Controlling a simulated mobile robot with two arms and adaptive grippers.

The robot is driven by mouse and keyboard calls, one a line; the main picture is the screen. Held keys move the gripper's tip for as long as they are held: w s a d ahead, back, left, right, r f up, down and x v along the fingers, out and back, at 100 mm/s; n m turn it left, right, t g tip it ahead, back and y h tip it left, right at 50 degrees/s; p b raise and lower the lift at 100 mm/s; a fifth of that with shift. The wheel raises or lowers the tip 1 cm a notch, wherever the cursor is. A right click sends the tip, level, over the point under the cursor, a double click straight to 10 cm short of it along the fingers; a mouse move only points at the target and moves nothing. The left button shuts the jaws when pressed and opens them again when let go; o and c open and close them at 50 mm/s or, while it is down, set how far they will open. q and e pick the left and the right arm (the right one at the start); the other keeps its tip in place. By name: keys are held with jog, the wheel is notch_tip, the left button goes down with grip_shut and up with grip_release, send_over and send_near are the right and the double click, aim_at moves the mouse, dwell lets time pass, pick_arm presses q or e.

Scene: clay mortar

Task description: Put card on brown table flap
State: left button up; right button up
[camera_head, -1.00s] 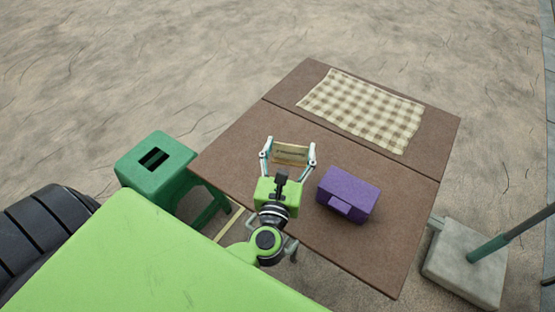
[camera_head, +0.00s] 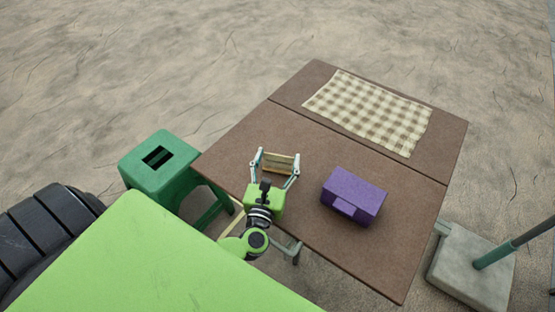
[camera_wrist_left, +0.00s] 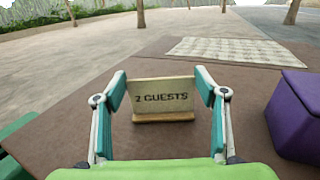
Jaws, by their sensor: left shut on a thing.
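My left gripper (camera_head: 276,160) is shut on the card (camera_head: 279,164), one finger at each side edge. The card is upright in the wrist view, over the near part of the brown table (camera_head: 235,150). I cannot tell whether its base touches the table. A seam crosses the table top and sets off the far brown flap (camera_head: 299,84), which bears a checked cloth. My right gripper is not in view.
A purple box (camera_head: 354,196) stands on the table right of my left gripper. The checked cloth (camera_head: 370,110) covers much of the flap. A green stool (camera_head: 158,160) stands left of the table, and a grey block with a pole (camera_head: 470,267) stands at right.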

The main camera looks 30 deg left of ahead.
pick_arm(q)
jog(key=shift+f, duration=0.3)
jog(key=o, duration=0.9)
jog(key=shift+r, duration=0.15)
jog(key=shift+r, duration=0.3)
jog(key=v, duration=1.1)
jog(key=shift+f+b, duration=0.2)
jog(key=shift+b, duration=0.1)
jog(key=shift+s+d+r, duration=0.1)
jog(key=shift+s+d, duration=0.1)
jog(key=shift+s, duration=0.3)
